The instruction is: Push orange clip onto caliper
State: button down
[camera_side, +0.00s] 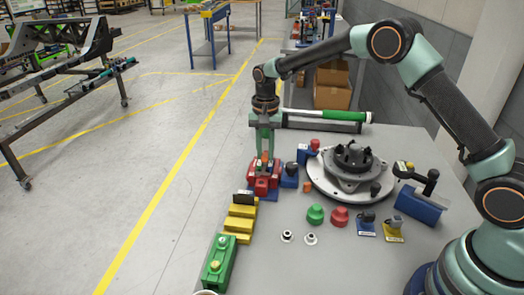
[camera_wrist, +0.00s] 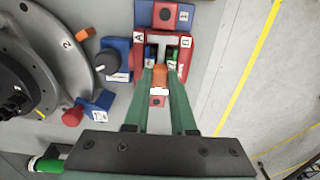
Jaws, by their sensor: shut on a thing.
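The red caliper (camera_side: 262,184) stands on a blue base at the left part of the table; in the wrist view the red caliper (camera_wrist: 190,48) shows labels A and B. My gripper (camera_side: 265,153) points down over the caliper's middle. It is shut on the orange clip (camera_side: 265,158), which shows as a small orange patch between the fingertips. In the wrist view my gripper (camera_wrist: 161,70) has its two green fingers on either side of the orange clip (camera_wrist: 160,76), at the slot between A and B. Whether the clip is fully seated on the caliper cannot be told.
Yellow blocks (camera_side: 239,225) and a green block (camera_side: 219,262) stand in front of the caliper. A round grey disc fixture (camera_side: 350,178) is to the right. A black knob on a blue block (camera_side: 289,175) stands close beside the caliper. A green-handled tool (camera_side: 325,115) lies behind.

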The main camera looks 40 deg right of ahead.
jog(key=shift+f, duration=0.3)
jog(key=c, duration=1.1)
grip_release()
jog(key=shift+r, duration=0.1)
jog(key=shift+r, duration=1.45)
jog(key=o, duration=0.6)
